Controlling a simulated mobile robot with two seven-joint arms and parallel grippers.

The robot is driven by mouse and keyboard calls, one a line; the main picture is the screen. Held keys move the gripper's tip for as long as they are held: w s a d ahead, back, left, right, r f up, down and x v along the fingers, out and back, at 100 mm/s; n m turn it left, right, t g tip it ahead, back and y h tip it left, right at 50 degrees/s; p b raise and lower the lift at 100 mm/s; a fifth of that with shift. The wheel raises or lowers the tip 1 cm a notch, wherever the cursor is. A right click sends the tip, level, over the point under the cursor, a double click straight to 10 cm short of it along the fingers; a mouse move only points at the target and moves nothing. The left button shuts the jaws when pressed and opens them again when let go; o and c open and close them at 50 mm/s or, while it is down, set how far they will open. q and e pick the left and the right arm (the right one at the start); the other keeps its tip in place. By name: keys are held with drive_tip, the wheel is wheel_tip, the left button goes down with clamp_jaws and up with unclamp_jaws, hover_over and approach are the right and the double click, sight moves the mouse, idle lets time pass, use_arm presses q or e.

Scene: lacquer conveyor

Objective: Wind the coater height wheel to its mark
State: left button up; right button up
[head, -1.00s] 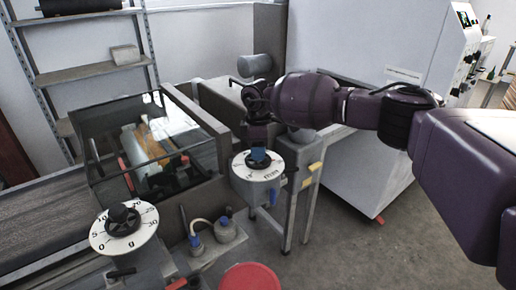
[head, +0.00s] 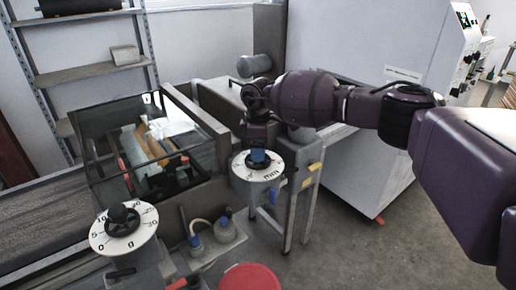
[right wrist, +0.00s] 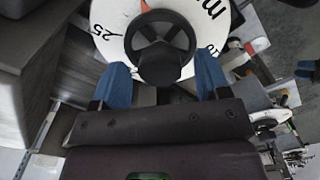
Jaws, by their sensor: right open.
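The coater height wheel is a dark spoked handwheel (right wrist: 140,42) with a round hub, on a white dial (head: 241,168) marked mm. The dial also shows in the right wrist view (right wrist: 109,12), with a 25 and a small red mark at the top of the wheel. My right gripper (right wrist: 162,82) points down over the wheel, with its blue fingers apart on either side of the hub. Whether they touch it cannot be told. In the head view the gripper (head: 258,156) covers most of the wheel. My left gripper is out of view.
A second black wheel (head: 122,219) on a white dial marked g stands at the front left. A glass-covered machine section (head: 150,140) lies behind it. Blue-banded pots (head: 225,230) and a red round lid (head: 250,278) are in front. The floor to the right is clear.

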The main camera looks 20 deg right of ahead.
wheel_tip(320, 180, up, 10)
drive_tip(key=b, duration=0.1)
drive_tip(key=shift+r, duration=0.25)
idle(0.4)
